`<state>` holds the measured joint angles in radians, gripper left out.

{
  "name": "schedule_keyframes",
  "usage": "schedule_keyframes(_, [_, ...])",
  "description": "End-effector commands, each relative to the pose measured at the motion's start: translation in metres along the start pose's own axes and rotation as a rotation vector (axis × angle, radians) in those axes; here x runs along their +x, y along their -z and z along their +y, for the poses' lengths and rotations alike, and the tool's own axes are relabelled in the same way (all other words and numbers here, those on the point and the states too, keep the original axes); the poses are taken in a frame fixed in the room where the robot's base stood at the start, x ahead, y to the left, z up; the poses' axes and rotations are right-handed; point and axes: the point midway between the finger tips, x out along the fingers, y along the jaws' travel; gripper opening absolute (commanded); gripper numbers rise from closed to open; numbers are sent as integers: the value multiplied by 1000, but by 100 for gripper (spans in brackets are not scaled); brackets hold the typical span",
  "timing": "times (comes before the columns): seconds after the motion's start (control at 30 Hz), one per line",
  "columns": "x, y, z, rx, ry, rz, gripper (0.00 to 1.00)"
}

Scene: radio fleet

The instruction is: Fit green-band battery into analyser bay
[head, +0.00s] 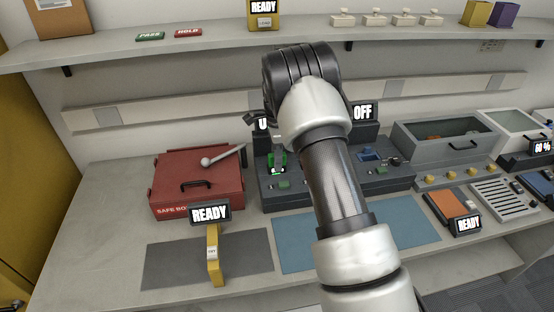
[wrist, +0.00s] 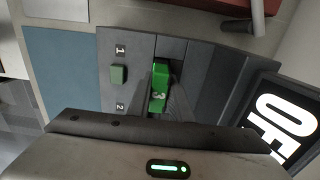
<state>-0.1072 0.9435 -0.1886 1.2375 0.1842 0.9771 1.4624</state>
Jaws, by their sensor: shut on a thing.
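A green battery (wrist: 161,88) with a pale mark on it is held between the fingers of my gripper (wrist: 160,103), which is shut on it. In the head view the battery (head: 270,161) shows at the left grey bench unit (head: 267,197). In the wrist view it is over or in a dark slot of this grey unit (wrist: 140,52), beside labels 1 and 2 and a green button (wrist: 118,75). I cannot tell how deep it sits. My arm hides much of the unit and part of its display.
A red safe box (head: 190,190) with a handle stands left of the unit. A display reading OFF (head: 363,112) stands behind. A shelf (head: 210,38) runs above.

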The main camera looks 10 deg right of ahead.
Motion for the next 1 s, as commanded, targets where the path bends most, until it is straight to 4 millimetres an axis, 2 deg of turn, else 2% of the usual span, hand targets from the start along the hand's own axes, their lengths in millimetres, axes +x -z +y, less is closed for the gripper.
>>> schedule_keyframes(0.23, [7, 0, 0, 0, 1, 0, 0])
schedule_keyframes(0.27, [6, 0, 0, 0, 1, 0, 20])
schedule_keyframes(0.4, [6, 0, 0, 0, 1, 0, 40])
schedule_keyframes(0.77, [1, 0, 0, 0, 1, 0, 40])
schedule_keyframes(0.87, [-13, 0, -1, 0, 4, 0, 40])
schedule_keyframes(1.0, [-44, 0, -1, 0, 5, 0, 40])
